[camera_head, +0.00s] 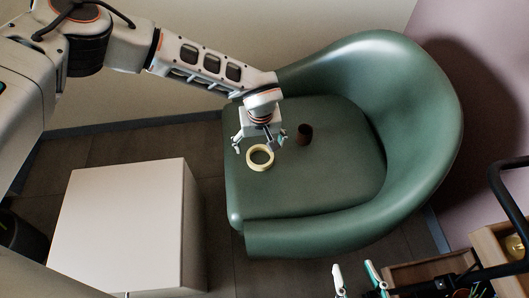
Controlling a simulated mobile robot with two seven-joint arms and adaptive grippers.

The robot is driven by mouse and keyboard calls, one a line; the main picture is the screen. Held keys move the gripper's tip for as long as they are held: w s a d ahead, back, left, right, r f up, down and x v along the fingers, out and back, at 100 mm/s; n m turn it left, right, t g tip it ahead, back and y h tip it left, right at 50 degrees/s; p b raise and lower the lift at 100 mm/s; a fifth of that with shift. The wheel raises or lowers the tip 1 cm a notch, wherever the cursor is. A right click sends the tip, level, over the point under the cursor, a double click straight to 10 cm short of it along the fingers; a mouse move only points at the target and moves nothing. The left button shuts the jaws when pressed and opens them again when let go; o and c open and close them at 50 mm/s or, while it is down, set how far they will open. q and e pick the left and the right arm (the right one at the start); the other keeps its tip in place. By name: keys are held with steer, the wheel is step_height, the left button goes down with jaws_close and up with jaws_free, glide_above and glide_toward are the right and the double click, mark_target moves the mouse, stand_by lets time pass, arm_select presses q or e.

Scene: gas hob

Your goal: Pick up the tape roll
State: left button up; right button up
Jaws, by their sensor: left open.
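The tape roll (261,167) is a pale yellow ring lying flat on the seat of the green armchair (330,180), near the seat's left side. My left gripper (259,148) is over the seat, open and empty, with its fingers spread above and to either side of the roll's far part. Whether a finger touches the roll cannot be told. My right gripper (356,269) shows at the bottom edge, far from the roll, with its two fingertips apart and nothing seen between them.
A small dark brown cylinder (305,134) stands on the seat just right of my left gripper. The chair's curved back rises behind and to the right. A pale box-shaped table (125,220) stands at left. Wooden compartments (490,250) are at lower right.

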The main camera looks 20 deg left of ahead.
mark_target(260, 158)
arm_select(q)
steer(key=shift+f, duration=0.95)
steer(key=shift+f+b, duration=0.55)
steer(key=shift+f, duration=0.1)
steer(key=f, duration=0.1)
steer(key=f+b, duration=0.1)
steer(key=f, duration=0.1)
steer(key=shift+w+f+b, duration=0.25)
steer(key=shift+f+b, duration=0.15)
steer(key=shift+w+a+f, duration=0.1)
steer(key=shift+w+f, duration=0.05)
steer(key=shift+f, duration=0.05)
steer(key=shift+w+r, duration=0.15)
steer(key=shift+r, duration=0.2)
steer(key=c, duration=1.2)
arm_select(e)
steer(key=a+m, duration=0.2)
steer(key=shift+a+r+t+y, duration=0.3)
steer(key=shift+a+r+y, duration=0.1)
